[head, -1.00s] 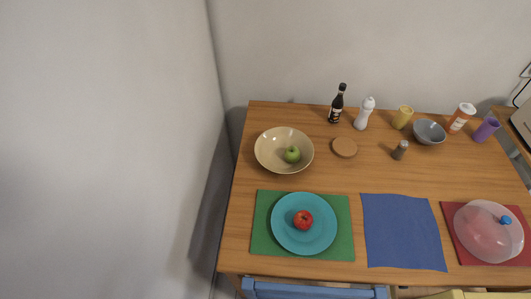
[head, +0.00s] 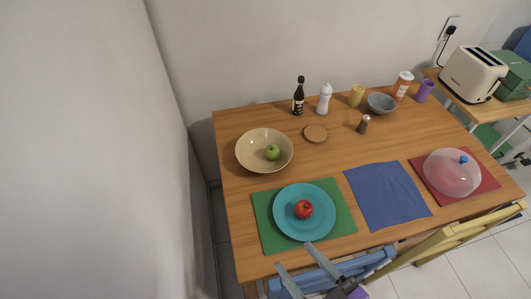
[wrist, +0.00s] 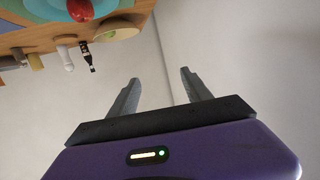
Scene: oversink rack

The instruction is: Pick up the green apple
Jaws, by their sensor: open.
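The green apple (head: 272,152) lies inside the beige bowl (head: 247,139) at the left back of the wooden table. In the wrist view the bowl (wrist: 112,30) shows at the table's edge, and I cannot make out the apple there. My gripper (head: 294,256) is in the head view at the table's front edge, in front of the teal plate and well short of the bowl. In the wrist view my gripper (wrist: 160,76) has its fingers apart with nothing between them, facing the wall.
A red apple (head: 304,209) sits on a teal plate (head: 286,224) on a green placemat (head: 264,233). Blue (head: 351,273) and yellow (head: 450,237) chairs stand at the front edge. A dark bottle (head: 298,98) and a cork coaster (head: 316,133) are near the bowl.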

